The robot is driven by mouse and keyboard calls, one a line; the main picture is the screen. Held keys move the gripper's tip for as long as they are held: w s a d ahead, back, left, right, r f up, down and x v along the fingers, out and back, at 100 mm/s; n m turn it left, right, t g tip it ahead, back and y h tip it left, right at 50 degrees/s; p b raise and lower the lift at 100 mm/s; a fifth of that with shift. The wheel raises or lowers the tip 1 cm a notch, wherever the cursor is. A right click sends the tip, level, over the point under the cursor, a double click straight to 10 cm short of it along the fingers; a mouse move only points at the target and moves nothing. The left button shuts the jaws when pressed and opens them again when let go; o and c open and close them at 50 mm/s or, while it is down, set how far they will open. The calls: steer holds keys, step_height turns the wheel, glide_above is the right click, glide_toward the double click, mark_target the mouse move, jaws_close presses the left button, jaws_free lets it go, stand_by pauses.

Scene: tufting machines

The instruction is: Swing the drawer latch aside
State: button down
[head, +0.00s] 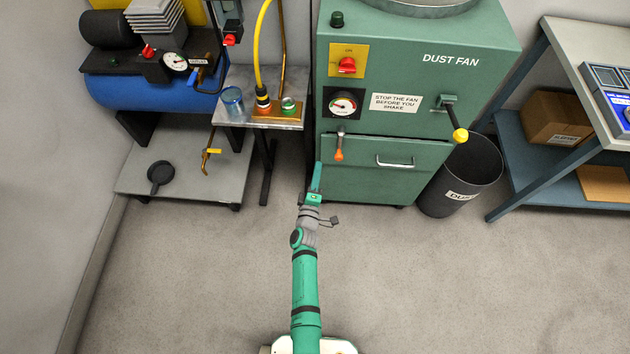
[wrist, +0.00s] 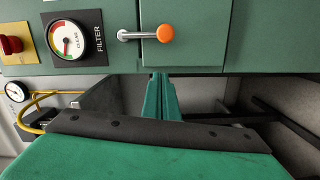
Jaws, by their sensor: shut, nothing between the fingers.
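The drawer latch (head: 340,142) is a short metal bar with an orange knob at its lower end. It hangs down from the green cabinet over the top edge of the drawer (head: 430,166). In the wrist view, the latch (wrist: 132,35) lies sideways across the seam onto the drawer face (wrist: 200,45). My gripper (head: 318,168) is to the left of and slightly below the knob in the head view. Its green fingers (wrist: 162,82) are shut and empty. They show below the knob in the wrist view, apart from it.
The dust fan cabinet (head: 485,50) carries a filter gauge (head: 343,104), a red switch (head: 347,65) and a yellow-knobbed lever (head: 460,134). A dark bin (head: 462,180) stands at its right. A small table (head: 232,112) with hose fittings stands at its left. The floor in front is clear.

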mark_target(340, 147)
steer(key=w+d, duration=0.3)
steer(key=shift+w+d+f, duration=0.15)
steer(key=shift+d+f, duration=0.15)
steer(key=shift+d, duration=0.2)
steer(key=shift+w+d, duration=0.1)
stand_by(0.3)
